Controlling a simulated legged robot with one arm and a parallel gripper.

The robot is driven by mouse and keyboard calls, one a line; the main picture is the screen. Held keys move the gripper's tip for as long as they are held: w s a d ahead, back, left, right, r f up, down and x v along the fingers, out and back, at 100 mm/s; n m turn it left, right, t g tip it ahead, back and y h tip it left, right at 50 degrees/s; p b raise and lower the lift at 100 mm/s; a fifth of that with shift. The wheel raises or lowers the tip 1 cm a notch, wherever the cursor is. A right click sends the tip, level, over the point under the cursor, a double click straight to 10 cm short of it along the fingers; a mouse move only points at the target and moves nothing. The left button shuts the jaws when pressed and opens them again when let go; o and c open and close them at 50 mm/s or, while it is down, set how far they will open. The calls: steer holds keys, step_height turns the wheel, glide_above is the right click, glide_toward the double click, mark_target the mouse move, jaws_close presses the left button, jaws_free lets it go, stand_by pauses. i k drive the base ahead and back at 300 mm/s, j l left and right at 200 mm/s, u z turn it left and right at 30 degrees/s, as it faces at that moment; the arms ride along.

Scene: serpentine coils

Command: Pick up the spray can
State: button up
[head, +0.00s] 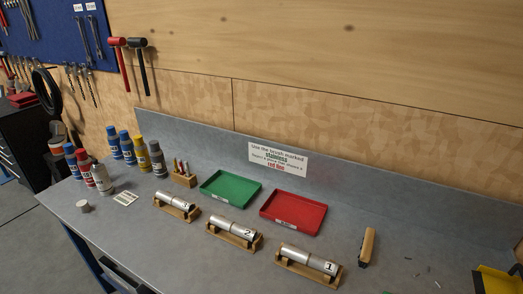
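Several spray cans stand upright at the left end of the grey workbench. In front are a blue can (72,161), a red can (86,168) and a white can (102,179). Behind them are two blue cans (114,143) (127,147), a can with a yellow band (142,154) and a grey can (158,159). I cannot tell which one the task means. A small pale cylinder (83,206), perhaps a cap, sits near the bench's left edge. My gripper is not in view.
The workbench (150,240) carries a green tray (230,188), a red tray (293,212), numbered metal cylinders on wooden cradles (309,265) and a brush (367,247). A pen holder (183,178) stands beside the cans. A yellow-and-dark object (495,281) is cut off at lower right.

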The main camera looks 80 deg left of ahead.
mark_target(99, 171)
steer(key=u, duration=3.8)
steer(key=i+j, duration=0.25)
steer(key=i, duration=0.25)
steer(key=i+j, duration=0.2)
steer(key=i, duration=0.25)
steer(key=i+j, duration=0.25)
steer(key=i, duration=0.25)
steer(key=i+j+u, duration=0.1)
steer(key=i, duration=0.35)
steer(key=i+j, duration=0.3)
steer(key=i, duration=0.2)
steer(key=i+j, duration=0.2)
steer(key=i, duration=0.3)
